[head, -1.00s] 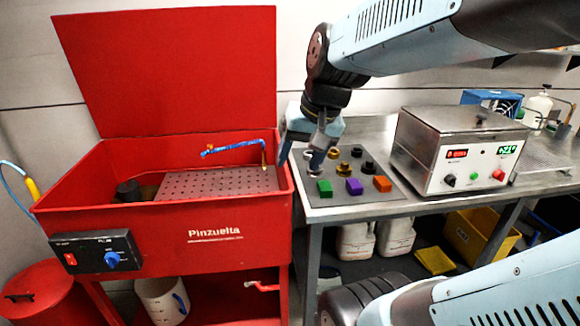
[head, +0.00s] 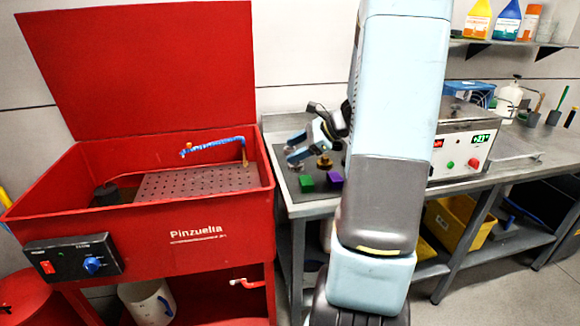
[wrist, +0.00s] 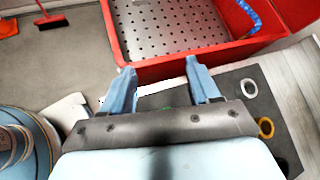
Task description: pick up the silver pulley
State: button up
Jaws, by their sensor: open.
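A silver pulley (wrist: 249,88) shows as a pale ring on the dark mat (wrist: 225,82) in the wrist view, to the right of my gripper (wrist: 160,72). My gripper is open and empty, its two fingers apart and pointing toward the red sink. In the head view my gripper (head: 291,152) is over the mat's left end, tilted to the left. There I cannot tell the silver pulley from the gripper's fingers. A gold pulley (wrist: 265,127) lies near the silver one; it also shows in the head view (head: 324,162).
The red parts washer (head: 150,212) stands left of the steel bench (head: 315,211). My upright arm hides part of the mat and the steel control box (head: 465,150).

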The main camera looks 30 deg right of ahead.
aim_at(296, 164)
jog(key=w+d+f+m+t, duration=0.1)
jog(key=d+f+m, duration=0.1)
jog(key=d, duration=0.2)
jog(key=d+f+m+t+h, duration=0.1)
jog(key=d+f+m, duration=0.1)
jog(key=d+m, duration=0.1)
jog(key=w+d+f+m+t, duration=0.1)
jog(key=d+f+m+t, duration=0.1)
jog(key=d, duration=0.4)
jog(key=shift+w+f+m+h, duration=0.3)
jog(key=shift+f+m, duration=0.2)
jog(key=shift+w+f, duration=0.15)
jog(key=x, duration=0.8)
jog(key=shift+w+a+f, duration=0.3)
jog(key=shift+w+a, duration=0.45)
jog(key=shift+w, duration=0.05)
jog(key=shift+w+a+f, duration=0.25)
jog(key=shift+w+a, duration=0.45)
jog(key=shift+w, duration=0.15)
jog(key=shift+w+a+f, duration=0.15)
jog(key=shift+w+f, duration=0.05)
jog(key=shift+w, duration=0.2)
jog(key=shift+o, duration=0.3)
jog(key=shift+s+f, duration=0.1)
jog(key=c, duration=1)
